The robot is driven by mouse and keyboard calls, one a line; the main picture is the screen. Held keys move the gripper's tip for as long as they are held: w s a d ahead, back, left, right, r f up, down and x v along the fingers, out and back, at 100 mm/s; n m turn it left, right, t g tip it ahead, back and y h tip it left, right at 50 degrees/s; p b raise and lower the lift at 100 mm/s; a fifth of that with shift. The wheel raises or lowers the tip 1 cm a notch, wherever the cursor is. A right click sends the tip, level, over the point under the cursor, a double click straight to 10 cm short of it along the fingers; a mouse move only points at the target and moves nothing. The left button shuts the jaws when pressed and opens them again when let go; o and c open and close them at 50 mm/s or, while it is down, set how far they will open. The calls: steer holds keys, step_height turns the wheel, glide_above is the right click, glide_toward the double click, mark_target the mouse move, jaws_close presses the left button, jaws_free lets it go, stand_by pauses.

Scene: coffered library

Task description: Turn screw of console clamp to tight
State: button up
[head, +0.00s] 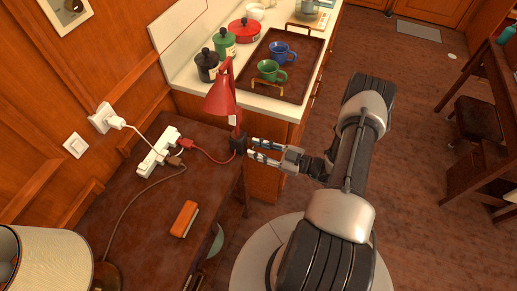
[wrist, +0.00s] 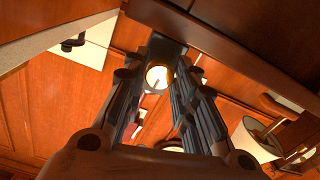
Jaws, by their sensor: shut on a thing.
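The red clamp lamp (head: 223,96) stands at the right edge of the dark wooden console (head: 130,240). Its black clamp (head: 238,143) grips that edge; a dark block at the fingertips in the wrist view (wrist: 168,48) appears to be the same clamp. My gripper (head: 251,148) reaches in from the right, its two fingers at the clamp. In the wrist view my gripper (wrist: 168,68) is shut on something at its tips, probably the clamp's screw. The screw itself is hidden, and I cannot tell how far it is turned.
A white power strip (head: 159,151) with cords and an orange object (head: 184,219) lie on the console. Behind stands a pale counter with a tray (head: 300,62) of mugs and several canisters. A lampshade (head: 45,262) fills the near left.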

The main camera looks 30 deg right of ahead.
steer(key=o, duration=1.1)
steer(key=shift+c, duration=0.2)
steer(key=v, duration=1.2)
